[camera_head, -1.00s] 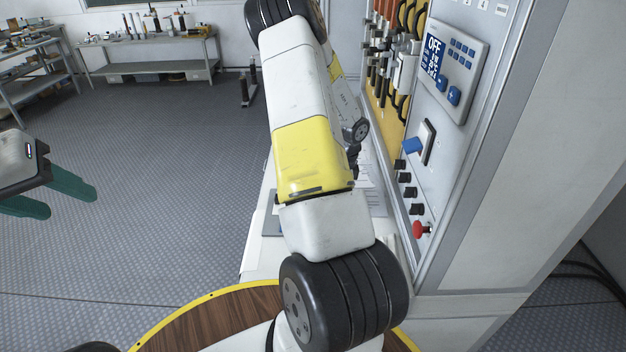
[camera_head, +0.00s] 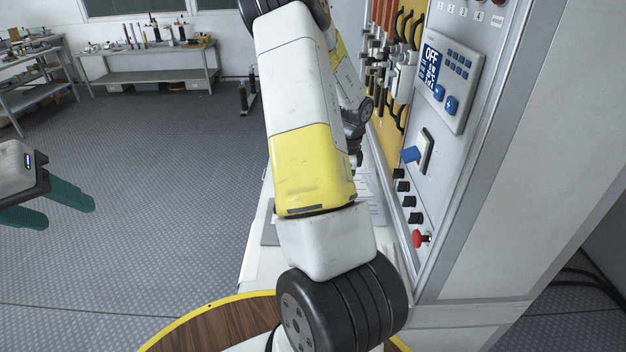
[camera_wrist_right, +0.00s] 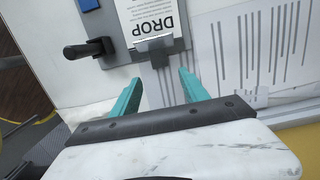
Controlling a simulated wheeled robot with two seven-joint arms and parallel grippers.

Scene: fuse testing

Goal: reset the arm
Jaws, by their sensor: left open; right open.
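My left gripper (camera_head: 50,206) shows at the left edge of the head view, with two green fingers apart and nothing between them, over the open floor. My right arm (camera_head: 305,140), white and yellow with black joints, stretches through the middle of the head view in front of the test cabinet. Its gripper is hidden there. In the right wrist view my right gripper (camera_wrist_right: 162,92) has its green fingers spread and empty. Beyond the fingertips is a grey plate (camera_wrist_right: 181,42) with a white DROP label (camera_wrist_right: 155,14) and a black lever (camera_wrist_right: 88,48).
The test cabinet (camera_head: 480,190) stands close on the right, with an OFF display (camera_head: 431,66), a blue switch (camera_head: 411,154) and a red knob (camera_head: 420,238). Workbenches (camera_head: 150,50) stand at the back left. The floor (camera_head: 150,180) on the left is clear.

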